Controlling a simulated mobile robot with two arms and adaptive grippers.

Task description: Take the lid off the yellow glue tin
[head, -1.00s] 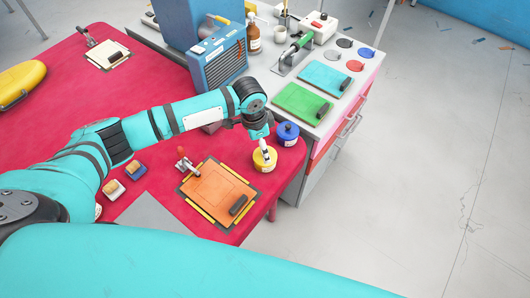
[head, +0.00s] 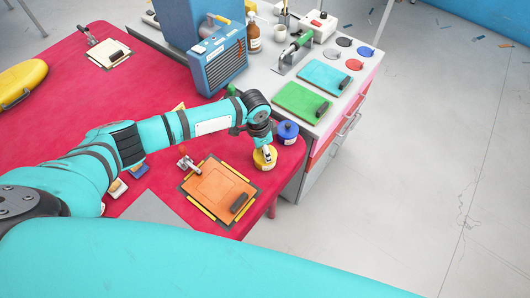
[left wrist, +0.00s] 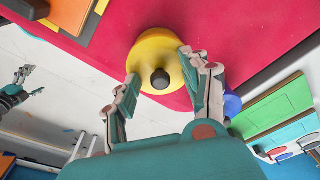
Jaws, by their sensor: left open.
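The yellow glue tin (head: 264,161) stands near the front right corner of the red table, partly hidden by my left gripper (head: 267,150). In the left wrist view, its round yellow lid (left wrist: 150,49) is on top, with a dark knob (left wrist: 160,79) in the middle. My left gripper (left wrist: 158,64) is open, with one finger on each side of the knob and the lid between them. I cannot tell whether the fingers touch the lid. My right gripper (left wrist: 38,79) shows far off at the left of the wrist view, its fingers apart and empty.
A blue tin (head: 288,131) stands close behind the yellow one. An orange board (head: 218,188) with a dark-handled tool lies left of the tin. The grey bench (head: 338,57) with green and blue boards is behind to the right. The red table (head: 60,125) ends just beyond the tin.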

